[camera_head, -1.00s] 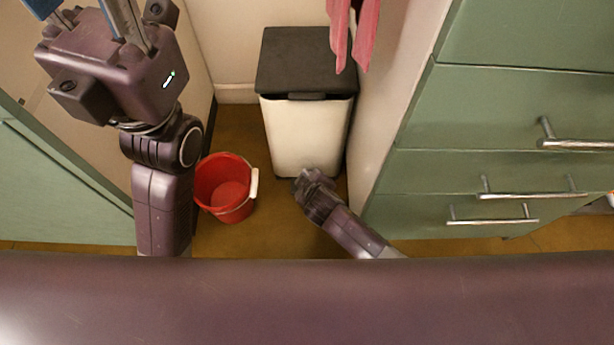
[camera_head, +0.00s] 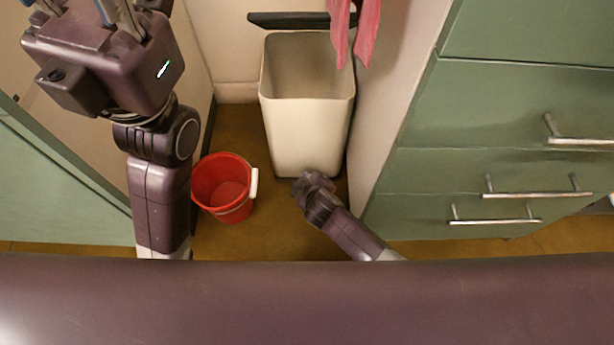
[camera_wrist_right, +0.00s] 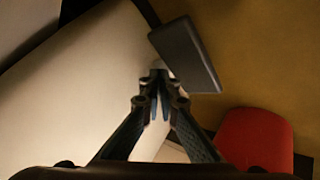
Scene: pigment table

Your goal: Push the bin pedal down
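The white bin (camera_head: 306,120) stands against the back wall, and its dark lid (camera_head: 290,20) is raised, showing the inside. The dark bin pedal (camera_wrist_right: 187,55) shows in the right wrist view, at the foot of the bin (camera_wrist_right: 75,85). My right gripper (camera_wrist_right: 158,85) is shut with nothing between its fingers; its tips are at the pedal's edge and seem to touch it. In the head view my right wrist hides the pedal. My left gripper (camera_head: 80,10) is at the upper left, its fingers apart and empty, far from the bin.
A red bucket (camera_head: 224,187) stands on the floor left of the bin, and also shows in the right wrist view (camera_wrist_right: 255,140). Green drawers (camera_head: 490,110) with metal handles are on the right. Pink cloths (camera_head: 355,30) hang beside the bin's lid.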

